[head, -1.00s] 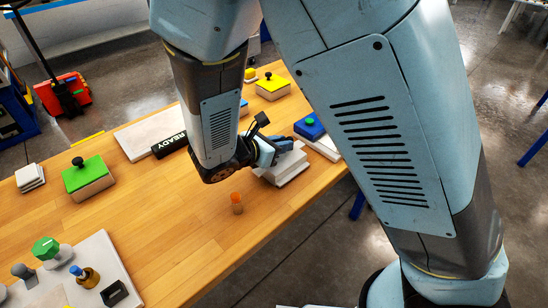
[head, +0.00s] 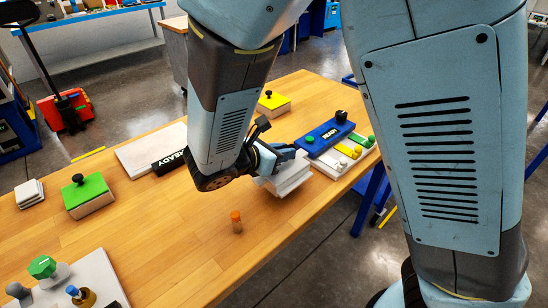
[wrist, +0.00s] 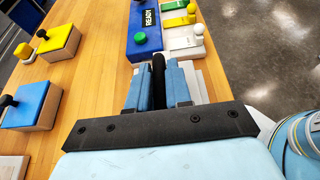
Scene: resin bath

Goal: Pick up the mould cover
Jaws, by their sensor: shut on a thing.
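My gripper (head: 290,152) is over the right edge of the wooden table, at a pale white stepped block (head: 285,183) that I take to be the mould cover. In the wrist view my gripper's blue fingers (wrist: 158,88) are closed on a dark upright grip (wrist: 158,70), which I take to be the cover's handle. White edges of the block show beside the fingers (wrist: 199,82). My fingers hide much of the block's top, and I cannot tell whether it is clear of the surface below.
A green-topped box (head: 88,195) stands left. The table's middle is fairly clear.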

